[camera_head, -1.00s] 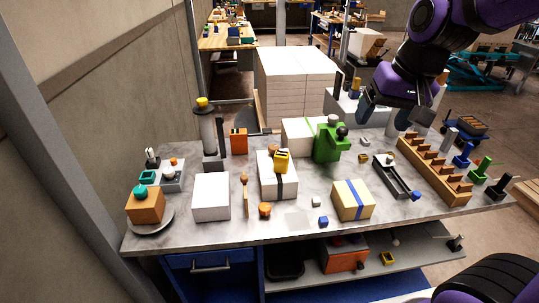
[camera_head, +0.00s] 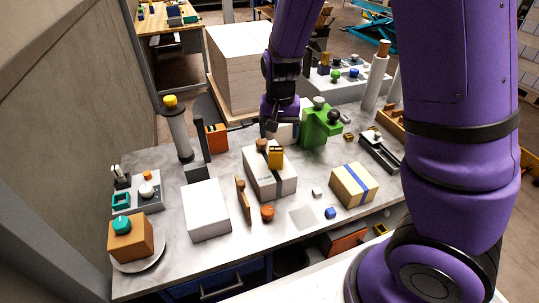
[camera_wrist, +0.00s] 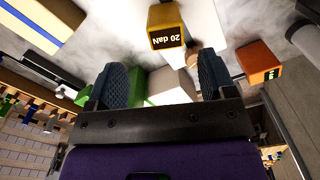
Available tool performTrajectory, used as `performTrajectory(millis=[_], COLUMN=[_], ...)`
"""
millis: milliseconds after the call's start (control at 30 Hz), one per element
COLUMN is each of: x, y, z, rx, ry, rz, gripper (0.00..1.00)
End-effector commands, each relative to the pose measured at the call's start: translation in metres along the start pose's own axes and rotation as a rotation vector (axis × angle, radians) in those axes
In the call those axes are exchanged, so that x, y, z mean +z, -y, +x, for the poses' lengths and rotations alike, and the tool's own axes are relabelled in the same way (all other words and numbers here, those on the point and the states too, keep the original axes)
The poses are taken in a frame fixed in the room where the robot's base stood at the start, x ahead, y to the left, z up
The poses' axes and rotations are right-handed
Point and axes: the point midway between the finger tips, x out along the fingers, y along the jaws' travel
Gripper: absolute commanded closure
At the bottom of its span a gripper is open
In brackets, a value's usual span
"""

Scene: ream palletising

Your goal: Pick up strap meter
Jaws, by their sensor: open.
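The strap meter (camera_head: 276,157) is a small yellow block with a dark display. It sits on top of a white pack (camera_head: 262,184) with a dark strap, mid-table. In the wrist view the strap meter (camera_wrist: 165,26) shows its display reading "20 daN", upside down, beyond my fingertips. My gripper (camera_head: 272,127) is just behind and above the strap meter in the head view. In the wrist view my gripper (camera_wrist: 162,78) has its two dark fingers wide apart with nothing held between them. A brown rounded knob (camera_head: 262,145) stands beside the meter.
A green block-shaped device (camera_head: 320,126) stands close to the right of my gripper. A plain white pack (camera_head: 207,210) and an orange box (camera_head: 215,138) are to the left. A blue-banded carton (camera_head: 354,185) lies to the right.

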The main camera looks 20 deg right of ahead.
Motion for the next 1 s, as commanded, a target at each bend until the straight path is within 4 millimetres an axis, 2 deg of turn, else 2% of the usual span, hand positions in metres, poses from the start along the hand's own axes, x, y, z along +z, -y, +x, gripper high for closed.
performTrajectory(millis=[300,567,833,1000], x=[0.0,0.0,-0.002,-0.002], y=[-0.001,0.001,0.007,0.007], z=[0.043,0.057,0.09,0.102], rx=[0.002,0.001,0.002,0.0], ry=[0.003,0.002,0.003,0.001], rz=[0.001,-0.001,0.002,0.0], gripper=[0.23,0.23,0.23,0.23])
